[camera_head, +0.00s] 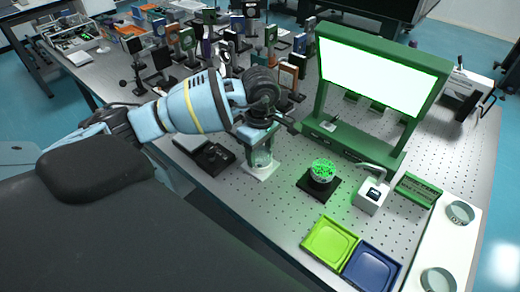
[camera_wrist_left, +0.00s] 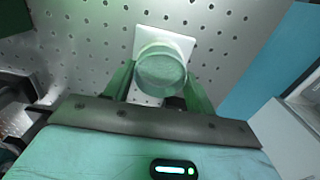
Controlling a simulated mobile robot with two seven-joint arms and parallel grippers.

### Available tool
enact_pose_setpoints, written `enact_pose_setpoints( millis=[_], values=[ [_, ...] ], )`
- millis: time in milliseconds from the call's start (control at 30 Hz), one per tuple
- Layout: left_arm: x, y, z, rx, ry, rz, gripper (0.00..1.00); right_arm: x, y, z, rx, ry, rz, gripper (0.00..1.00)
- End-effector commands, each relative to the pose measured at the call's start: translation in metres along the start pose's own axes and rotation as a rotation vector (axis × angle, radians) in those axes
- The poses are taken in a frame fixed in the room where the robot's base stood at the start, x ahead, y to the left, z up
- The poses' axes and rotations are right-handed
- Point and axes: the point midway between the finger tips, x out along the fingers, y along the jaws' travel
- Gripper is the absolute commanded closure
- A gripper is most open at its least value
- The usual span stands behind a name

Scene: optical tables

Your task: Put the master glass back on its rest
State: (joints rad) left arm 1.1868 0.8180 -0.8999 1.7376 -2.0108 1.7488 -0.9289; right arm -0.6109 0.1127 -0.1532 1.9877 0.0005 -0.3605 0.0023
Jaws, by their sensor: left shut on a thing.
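The master glass (camera_head: 262,158) is a clear, greenish round glass. My left gripper (camera_head: 261,141) is shut on it from above, with the arm coming in from the left. In the left wrist view the glass (camera_wrist_left: 161,72) sits between the two green fingers. A white square plate (camera_head: 260,172), which looks like its rest, lies on the table under the glass. The plate (camera_wrist_left: 180,41) shows around the glass's far side in the wrist view. I cannot tell whether the glass bottom touches the plate. My right gripper is not in view.
A dark block with green granules (camera_head: 322,172) stands right of the glass, near a white device (camera_head: 372,195). A green-framed light panel (camera_head: 380,75) rises behind. Lime (camera_head: 318,257) and blue (camera_head: 372,275) trays lie at the front. Many optical mounts crowd the back left.

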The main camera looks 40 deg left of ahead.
Motion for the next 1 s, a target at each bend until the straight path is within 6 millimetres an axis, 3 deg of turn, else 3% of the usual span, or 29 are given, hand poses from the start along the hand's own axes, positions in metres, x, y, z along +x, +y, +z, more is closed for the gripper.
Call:
enact_pose_setpoints(
  millis=[100,133,300,667,1000],
  values=[
    [0.004,0.000,0.000,0.000,0.000,-0.001,0.76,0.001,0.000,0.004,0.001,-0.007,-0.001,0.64],
    [0.004,0.000,0.000,0.000,0.000,-0.001,0.42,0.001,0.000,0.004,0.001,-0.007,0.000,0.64],
    [0.003,0.000,0.000,0.000,0.000,0.000,0.23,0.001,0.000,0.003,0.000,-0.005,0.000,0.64],
    [-0.004,0.001,0.000,0.000,0.000,0.003,0.23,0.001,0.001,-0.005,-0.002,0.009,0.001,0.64],
    [-0.063,0.001,0.000,0.001,-0.001,0.006,0.23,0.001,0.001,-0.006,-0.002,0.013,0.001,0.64]
  ],
)
